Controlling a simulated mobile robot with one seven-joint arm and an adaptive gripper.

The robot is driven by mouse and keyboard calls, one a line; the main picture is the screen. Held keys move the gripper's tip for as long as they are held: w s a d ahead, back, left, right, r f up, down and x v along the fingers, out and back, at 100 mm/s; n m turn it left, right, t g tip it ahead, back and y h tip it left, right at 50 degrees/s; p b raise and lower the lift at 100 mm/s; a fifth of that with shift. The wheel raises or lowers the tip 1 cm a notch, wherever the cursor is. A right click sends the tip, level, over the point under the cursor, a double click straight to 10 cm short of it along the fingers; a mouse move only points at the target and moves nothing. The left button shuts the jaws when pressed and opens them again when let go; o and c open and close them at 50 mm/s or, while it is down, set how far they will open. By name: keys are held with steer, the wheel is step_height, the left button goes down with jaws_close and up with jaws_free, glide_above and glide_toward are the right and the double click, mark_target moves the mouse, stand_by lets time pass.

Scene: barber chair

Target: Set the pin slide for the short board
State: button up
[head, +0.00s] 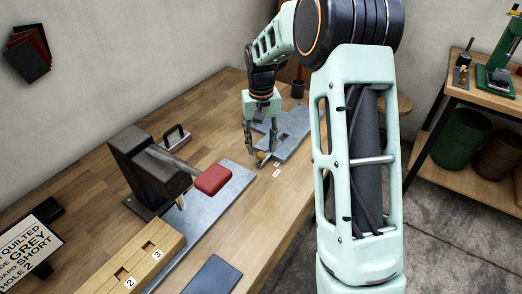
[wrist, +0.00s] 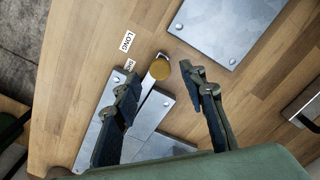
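The pin slide shows in the wrist view as a narrow metal bar (wrist: 147,88) with a round brass-coloured knob (wrist: 160,69) at its end. The knob also shows in the head view (head: 261,155), at the near end of a grey metal plate (head: 292,132). Beside it are two white labels. One reads LONG (wrist: 128,41); the other (wrist: 130,65) is partly hidden by a finger, and the knob is closer to this one. My gripper (wrist: 160,77) is open, its fingertips on either side of the knob with gaps visible. It points down in the head view (head: 262,148).
A dark press with a red-padded lever (head: 213,180) stands on another metal plate (head: 232,200) at left. A wooden block (head: 130,262) marked 2 and 3 and a sign (head: 30,250) reading GREY, SHORT, HOLE 2 are nearer. Bare bench lies between the plates.

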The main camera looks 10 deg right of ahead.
steer(key=shift+f, duration=1.45)
steer(key=shift+c, duration=0.6)
jaws_close()
